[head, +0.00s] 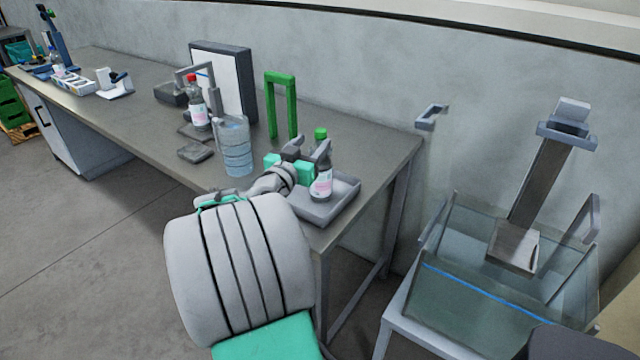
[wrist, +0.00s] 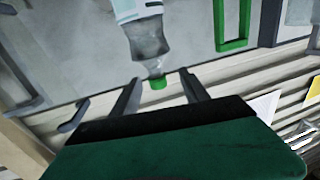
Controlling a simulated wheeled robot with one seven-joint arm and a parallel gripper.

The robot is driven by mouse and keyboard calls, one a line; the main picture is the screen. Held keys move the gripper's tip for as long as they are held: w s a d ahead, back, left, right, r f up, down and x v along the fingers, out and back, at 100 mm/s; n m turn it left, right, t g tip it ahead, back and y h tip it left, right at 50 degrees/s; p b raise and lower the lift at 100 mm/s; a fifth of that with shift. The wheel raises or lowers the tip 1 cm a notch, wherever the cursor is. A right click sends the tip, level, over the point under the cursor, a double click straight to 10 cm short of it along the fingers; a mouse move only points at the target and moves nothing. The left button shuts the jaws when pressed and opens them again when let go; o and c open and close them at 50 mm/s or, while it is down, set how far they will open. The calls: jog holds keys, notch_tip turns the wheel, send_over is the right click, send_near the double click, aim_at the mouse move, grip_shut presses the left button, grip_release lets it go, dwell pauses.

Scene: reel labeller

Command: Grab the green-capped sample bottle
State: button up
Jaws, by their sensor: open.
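The green-capped sample bottle (head: 321,180) stands upright in a shallow grey tray (head: 345,192) near the right end of the bench. It has dark contents and a pale label. My gripper (head: 306,150) is open, just left of the bottle's upper part in the head view. In the wrist view the bottle (wrist: 148,38) appears upside down, its green cap between the two fingertips (wrist: 160,80) in the picture. The fingers are not closed on it, and I cannot tell whether either one touches it.
A green frame (head: 281,105) stands behind my gripper. A clear ribbed container (head: 235,150) and a red-capped bottle (head: 197,108) stand to the left, with a white panel behind them. A glass-sided tank (head: 490,290) stands right of the bench, across a gap.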

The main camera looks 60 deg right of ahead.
jog(key=d+p, duration=0.2)
jog(key=d, duration=0.5)
jog(key=shift+s+d, duration=0.2)
jog(key=shift+a, duration=0.1)
grip_shut()
dwell(0.5)
jog(key=shift+r, duration=0.15)
